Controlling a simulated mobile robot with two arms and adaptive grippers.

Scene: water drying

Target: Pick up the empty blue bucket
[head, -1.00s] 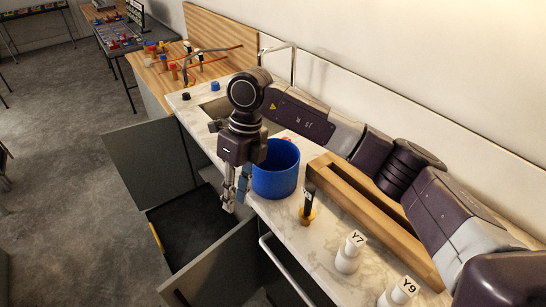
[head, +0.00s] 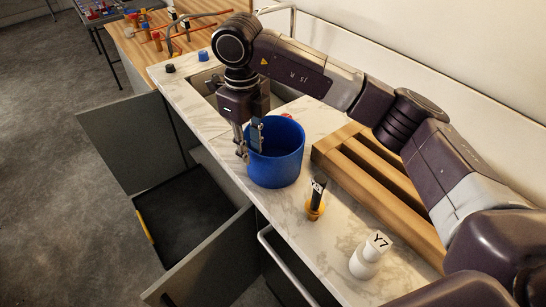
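The blue bucket (head: 278,168) stands upright on the marble counter, beside the wooden rack. Its open top shows a dark blue inside with nothing visible in it, though the bottom is hidden. My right gripper (head: 248,146) points down at the bucket's left rim. Its fingers are apart, one outside the wall on the left and the other overlapping the rim, seemingly inside. I cannot tell whether either finger touches the wall. My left gripper is not in view.
A wooden rack (head: 381,183) lies right of the bucket. A small yellow-based item with a black top (head: 315,200) and a white bottle marked Y7 (head: 366,260) stand in front. The sink (head: 208,88) is behind. Open cabinet doors (head: 212,265) hang below the counter edge.

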